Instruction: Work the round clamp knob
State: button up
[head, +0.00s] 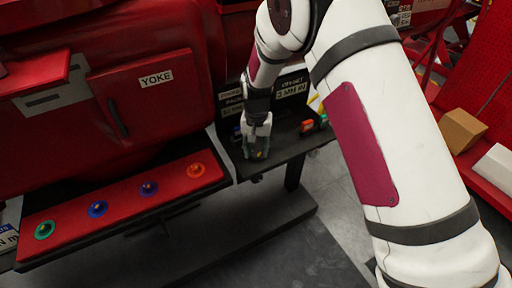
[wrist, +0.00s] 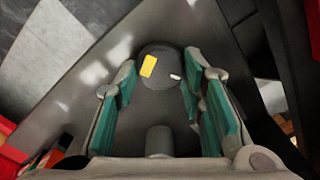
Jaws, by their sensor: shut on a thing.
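The round clamp knob (wrist: 164,60) is a dark grey disc with a yellow mark and a small white mark on its face. In the wrist view it sits between the green-padded fingertips of my gripper (wrist: 160,76), which is shut on it. In the head view my gripper (head: 257,150) points down at the dark bench top, and its fingers hide the knob there.
The dark bench (head: 290,138) carries small orange and green items (head: 308,126) right of my gripper. A labelled dark panel (head: 291,88) stands behind. A red ledge (head: 125,202) with several coloured knobs lies left. Boxes (head: 461,130) sit on a red shelf at right.

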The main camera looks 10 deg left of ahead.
aim_at(257, 152)
jog(key=shift+d+m+p, duration=0.1)
jog(key=shift+m+p, duration=0.4)
jog(key=shift+m, duration=1.4)
jog(key=o, duration=1.1)
jog(key=shift+o, duration=0.2)
jog(key=shift+r, duration=0.1)
notch_tip(257, 152, up, 12)
